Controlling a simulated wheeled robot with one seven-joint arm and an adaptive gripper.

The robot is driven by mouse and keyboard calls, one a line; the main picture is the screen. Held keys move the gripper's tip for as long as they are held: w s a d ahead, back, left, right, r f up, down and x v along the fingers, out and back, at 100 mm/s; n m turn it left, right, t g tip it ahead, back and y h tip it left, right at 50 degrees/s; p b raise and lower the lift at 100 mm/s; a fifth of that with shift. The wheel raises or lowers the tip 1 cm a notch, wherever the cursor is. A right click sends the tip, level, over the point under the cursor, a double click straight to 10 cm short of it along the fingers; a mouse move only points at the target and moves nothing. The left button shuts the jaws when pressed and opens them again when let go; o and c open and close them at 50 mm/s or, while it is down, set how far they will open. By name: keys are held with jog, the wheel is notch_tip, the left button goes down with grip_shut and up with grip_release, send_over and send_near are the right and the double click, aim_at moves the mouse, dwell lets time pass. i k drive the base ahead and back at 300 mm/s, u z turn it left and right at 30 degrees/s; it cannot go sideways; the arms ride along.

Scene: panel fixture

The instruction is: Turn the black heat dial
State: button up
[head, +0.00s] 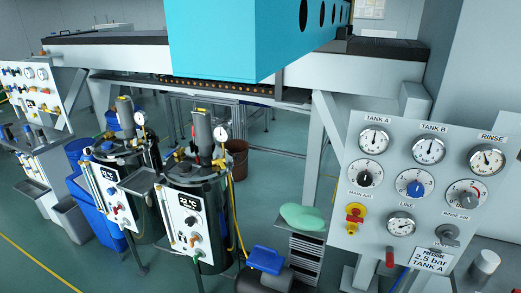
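The nearer pressure tank (206,215) carries a white control panel (185,222) with a lit display reading about 22 °C. A small dark round knob (191,221) sits just below that display; it may be the black heat dial, but its label and pointer are too small to read. The second tank (122,180) behind it to the left has a similar white panel (108,195) with its own display and small knobs. I cannot tell for sure which knob is the heat dial. My gripper is not in view.
A grey gauge panel (404,250) with several gauges, a blue knob (415,189) and a yellow-red valve (354,217) stands at right. A teal machine body (250,40) overhangs the back. A blue-topped device (266,259) stands at bottom centre. Floor at lower left is clear.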

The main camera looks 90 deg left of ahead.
aim_at(190, 221)
jog(key=k, duration=1.85)
jog(key=u, duration=2.6)
